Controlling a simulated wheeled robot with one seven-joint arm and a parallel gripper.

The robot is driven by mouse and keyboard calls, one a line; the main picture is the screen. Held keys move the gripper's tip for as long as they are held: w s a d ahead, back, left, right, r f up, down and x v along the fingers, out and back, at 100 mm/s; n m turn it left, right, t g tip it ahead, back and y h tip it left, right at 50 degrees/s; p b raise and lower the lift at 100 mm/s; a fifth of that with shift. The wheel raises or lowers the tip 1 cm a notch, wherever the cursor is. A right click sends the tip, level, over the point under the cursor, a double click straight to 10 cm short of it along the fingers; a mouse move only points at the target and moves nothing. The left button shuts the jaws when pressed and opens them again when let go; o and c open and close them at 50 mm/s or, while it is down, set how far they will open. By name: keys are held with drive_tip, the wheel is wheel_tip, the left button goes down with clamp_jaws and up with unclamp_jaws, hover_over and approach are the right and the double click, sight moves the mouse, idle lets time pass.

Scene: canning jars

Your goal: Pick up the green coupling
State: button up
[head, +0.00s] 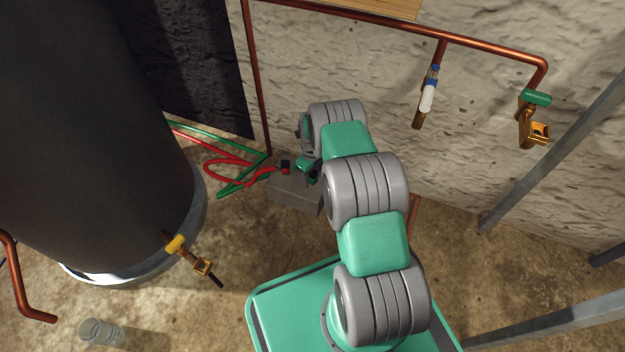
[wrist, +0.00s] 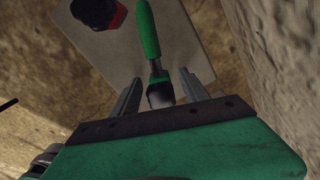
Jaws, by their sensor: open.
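The green coupling (wrist: 148,30) shows in the wrist view as a green sleeve with a metal stem and a dark grey end. It lies over a pale grey block (wrist: 175,45). My gripper (wrist: 160,76) is open, with one finger on each side of the coupling's lower end. I cannot tell whether either finger touches it. In the head view my gripper (head: 307,169) is small and partly hidden by my arm, just above the block (head: 293,194). The green coupling cannot be made out there.
A black and red coupling (wrist: 98,12) lies on the block near the green one; red (head: 222,178) and green (head: 230,189) hoses lead there. A large dark tank (head: 90,130) stands left. A rough stone wall (head: 450,150) and copper pipe (head: 259,90) rise close behind.

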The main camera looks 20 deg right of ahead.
drive_tip(key=shift+r, duration=0.1)
drive_tip(key=shift+c, duration=0.5)
clamp_jaws()
